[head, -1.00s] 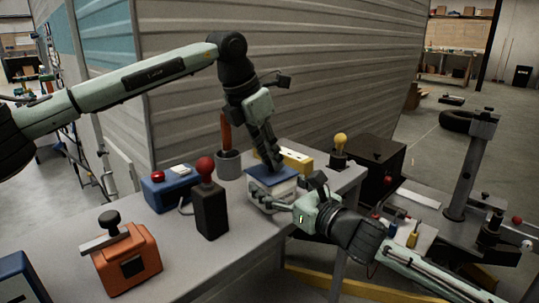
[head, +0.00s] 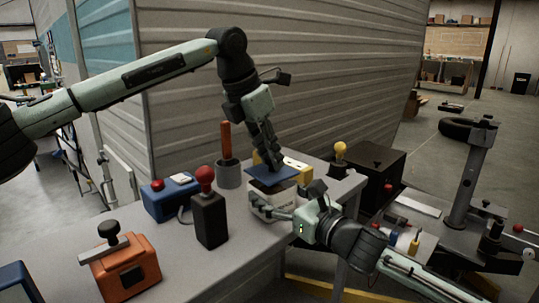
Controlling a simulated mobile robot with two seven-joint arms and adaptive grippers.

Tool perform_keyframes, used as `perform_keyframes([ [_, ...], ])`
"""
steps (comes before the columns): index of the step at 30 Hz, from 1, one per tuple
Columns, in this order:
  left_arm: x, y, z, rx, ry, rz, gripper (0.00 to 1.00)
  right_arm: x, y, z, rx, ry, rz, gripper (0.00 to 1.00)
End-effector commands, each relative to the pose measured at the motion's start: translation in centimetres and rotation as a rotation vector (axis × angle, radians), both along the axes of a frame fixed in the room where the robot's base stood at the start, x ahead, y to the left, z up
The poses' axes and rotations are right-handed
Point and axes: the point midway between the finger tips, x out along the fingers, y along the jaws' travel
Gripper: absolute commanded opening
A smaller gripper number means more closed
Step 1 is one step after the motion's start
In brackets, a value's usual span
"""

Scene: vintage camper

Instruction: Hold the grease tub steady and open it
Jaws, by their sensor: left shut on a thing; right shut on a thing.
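The grease tub (head: 263,199) is a white container standing on the grey bench. Its flat blue lid (head: 286,175) is raised and tilted above the rim, with a dark gap showing between lid and tub. My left gripper (head: 273,164) reaches down from above and is shut on the lid; its fingers hide part of the lid. My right gripper (head: 278,212) comes in from the right, low down, and is shut on the tub's body. The tub's contents are mostly hidden under the lid.
A ribbed wall (head: 320,80) rises behind.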

Motion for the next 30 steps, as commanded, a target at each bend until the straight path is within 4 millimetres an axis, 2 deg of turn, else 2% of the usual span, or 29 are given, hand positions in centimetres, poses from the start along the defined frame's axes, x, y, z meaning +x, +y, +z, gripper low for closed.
perform_keyframes([
  [10,0.0,-0.1,3.7,0.000,-0.003,-0.001,0.00,0.0,0.0,0.0,-0.001,0.001,-0.001,0.21],
  [17,0.0,0.0,4.0,-0.001,-0.001,-0.001,0.00,0.0,0.0,0.0,-0.001,0.001,0.000,0.21],
  [18,0.0,0.0,4.0,-0.001,-0.001,-0.001,0.00,0.0,0.0,0.0,-0.001,0.001,0.000,0.76],
  [23,0.0,0.0,4.0,-0.001,-0.001,-0.001,0.00,0.0,0.0,0.0,-0.001,0.001,0.000,0.96],
  [30,0.0,0.0,4.0,-0.001,-0.001,0.000,0.00,0.0,0.0,0.0,0.000,0.000,0.000,0.97],
])
